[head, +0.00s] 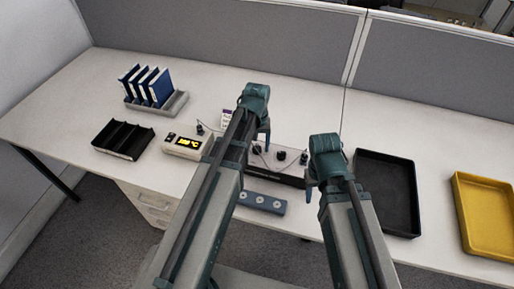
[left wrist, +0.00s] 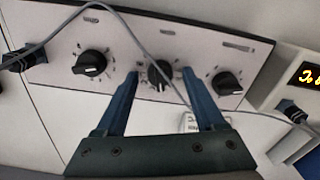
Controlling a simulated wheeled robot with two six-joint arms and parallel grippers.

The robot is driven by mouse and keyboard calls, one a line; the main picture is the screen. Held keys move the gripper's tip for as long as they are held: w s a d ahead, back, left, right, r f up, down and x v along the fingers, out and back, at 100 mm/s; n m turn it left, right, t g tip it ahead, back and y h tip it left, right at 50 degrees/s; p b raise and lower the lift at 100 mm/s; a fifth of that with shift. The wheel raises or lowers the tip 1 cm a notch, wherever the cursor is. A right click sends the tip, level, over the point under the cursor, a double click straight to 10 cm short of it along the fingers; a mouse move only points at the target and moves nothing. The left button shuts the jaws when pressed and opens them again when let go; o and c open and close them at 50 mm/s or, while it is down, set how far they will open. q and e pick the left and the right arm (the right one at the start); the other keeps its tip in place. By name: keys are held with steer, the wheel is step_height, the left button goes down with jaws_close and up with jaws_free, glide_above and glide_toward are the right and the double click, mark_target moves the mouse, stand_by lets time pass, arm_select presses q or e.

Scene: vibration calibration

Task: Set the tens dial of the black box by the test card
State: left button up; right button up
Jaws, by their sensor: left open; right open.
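The black box (head: 275,176) stands mid-table, partly hidden by my left arm, with a pale top panel. In the left wrist view, its panel shows three black dials: a left one (left wrist: 90,63), a middle one (left wrist: 160,73) and a right one (left wrist: 227,82). Their labels are too small to read. My left gripper (head: 262,146) is open over the box; its fingers (left wrist: 160,76) stand on both sides of the middle dial. I cannot tell whether they touch it. A small white card (head: 227,117), apparently the test card, stands behind the box. My right gripper (head: 316,186) is open and empty, right of the box.
A box with a lit orange display (head: 187,145) stands to the left, beside a black divided tray (head: 122,140). Blue binders (head: 147,86) stand behind. A blue-grey strip (head: 262,203) lies in front. A black tray (head: 388,190) and yellow tray (head: 487,215) are right. A cable (left wrist: 135,38) crosses the panel.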

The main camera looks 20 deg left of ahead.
arm_select(q)
jaws_close()
steer(key=shift+m, duration=2.8)
jaws_free()
